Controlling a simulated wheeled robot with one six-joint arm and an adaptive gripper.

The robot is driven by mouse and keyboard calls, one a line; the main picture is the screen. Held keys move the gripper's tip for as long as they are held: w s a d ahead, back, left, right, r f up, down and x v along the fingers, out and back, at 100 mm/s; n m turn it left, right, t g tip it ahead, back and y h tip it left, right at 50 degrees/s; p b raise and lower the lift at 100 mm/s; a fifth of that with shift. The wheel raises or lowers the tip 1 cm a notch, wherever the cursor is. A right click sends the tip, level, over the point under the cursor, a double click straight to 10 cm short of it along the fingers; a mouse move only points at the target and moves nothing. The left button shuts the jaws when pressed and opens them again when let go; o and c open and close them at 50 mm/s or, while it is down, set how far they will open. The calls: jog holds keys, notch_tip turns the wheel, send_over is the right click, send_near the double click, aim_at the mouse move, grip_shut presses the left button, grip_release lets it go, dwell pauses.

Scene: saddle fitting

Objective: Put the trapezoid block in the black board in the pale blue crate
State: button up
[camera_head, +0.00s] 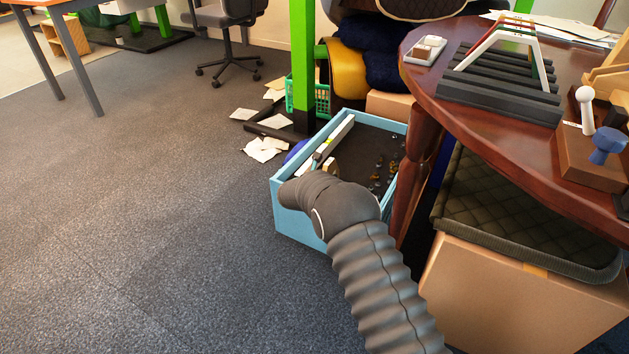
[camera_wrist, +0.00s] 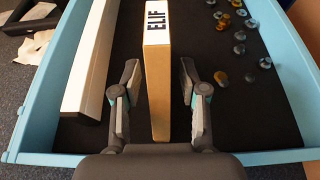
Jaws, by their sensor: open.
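The pale blue crate (camera_head: 300,222) stands on the floor beside the table. Its rim (camera_wrist: 36,108) also shows in the wrist view. My gripper (camera_wrist: 159,80) is open over the crate, with one finger on each side of a tall tan block (camera_wrist: 159,95). The block's white face carries dark lettering, and a gap shows on both sides. A long pale bar (camera_wrist: 90,60) with an angled section lies to the left. The crate's floor (camera_wrist: 228,110) is black; I cannot tell whether that is a separate board. I cannot tell which piece is the trapezoid block.
Several small glassy beads (camera_wrist: 240,35) lie at the crate's right. The table (camera_head: 470,125) overhangs to the right, bearing a black slatted rack (camera_head: 500,90) with trapezoid frames. A green post (camera_head: 303,60) stands behind the crate. Papers (camera_head: 263,150) lie left; the carpet further left is clear.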

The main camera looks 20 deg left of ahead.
jog(key=v, duration=0.8)
jog(key=shift+s, duration=0.2)
